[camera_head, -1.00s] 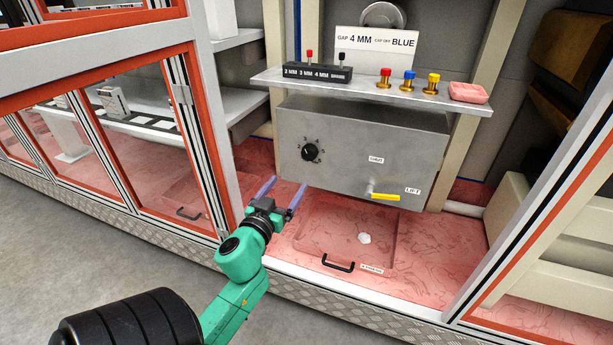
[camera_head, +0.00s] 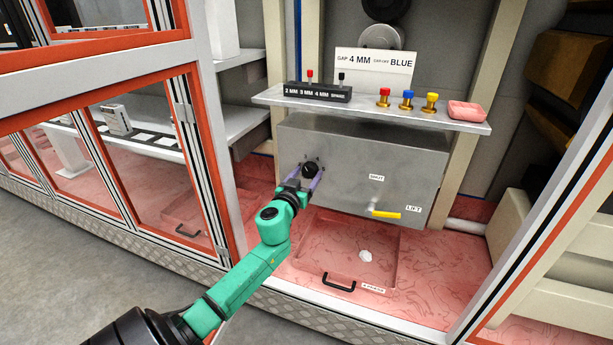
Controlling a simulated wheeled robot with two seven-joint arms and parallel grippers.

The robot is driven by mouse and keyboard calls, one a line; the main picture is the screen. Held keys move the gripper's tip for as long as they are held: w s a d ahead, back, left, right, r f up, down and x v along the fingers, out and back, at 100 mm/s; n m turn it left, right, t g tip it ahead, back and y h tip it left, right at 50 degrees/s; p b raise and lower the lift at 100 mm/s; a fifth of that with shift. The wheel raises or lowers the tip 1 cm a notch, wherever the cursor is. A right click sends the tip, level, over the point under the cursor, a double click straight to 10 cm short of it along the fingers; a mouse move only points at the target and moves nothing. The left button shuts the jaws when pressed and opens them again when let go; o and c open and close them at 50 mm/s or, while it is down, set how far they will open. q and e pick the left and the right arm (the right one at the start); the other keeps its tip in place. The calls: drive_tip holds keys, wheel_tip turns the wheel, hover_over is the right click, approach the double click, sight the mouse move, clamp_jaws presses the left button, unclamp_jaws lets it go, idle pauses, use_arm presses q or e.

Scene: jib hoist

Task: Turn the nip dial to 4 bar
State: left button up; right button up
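The nip dial (camera_head: 310,170) is a round black knob on the front of a grey metal box (camera_head: 350,150). Its number marks and pointer are mostly hidden by my gripper or too small to read. My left gripper (camera_head: 311,178) reaches up from the lower left, with its two purple-grey fingers apart, one on each side of the dial. I cannot tell whether the fingers touch the knob. My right gripper is not in view.
A shelf (camera_head: 375,113) above the box holds a black gauge block (camera_head: 318,93), red, blue and yellow capped knobs and a pink dish (camera_head: 466,111). A yellow lever (camera_head: 386,214) sticks out at the lower right. A pink tray (camera_head: 345,255) lies below. An orange-framed door stands left.

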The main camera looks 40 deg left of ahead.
use_arm(q)
drive_tip(key=c, duration=0.9)
drive_tip(key=shift+m, duration=0.4)
drive_tip(key=m, duration=0.2)
drive_tip(key=shift+m, duration=0.4)
drive_tip(key=m, duration=0.3)
drive_tip(key=shift+m, duration=0.3)
drive_tip(key=m, duration=0.3)
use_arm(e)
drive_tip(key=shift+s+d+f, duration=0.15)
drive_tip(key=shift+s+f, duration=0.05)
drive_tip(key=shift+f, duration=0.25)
use_arm(q)
drive_tip(key=shift+m, duration=0.3)
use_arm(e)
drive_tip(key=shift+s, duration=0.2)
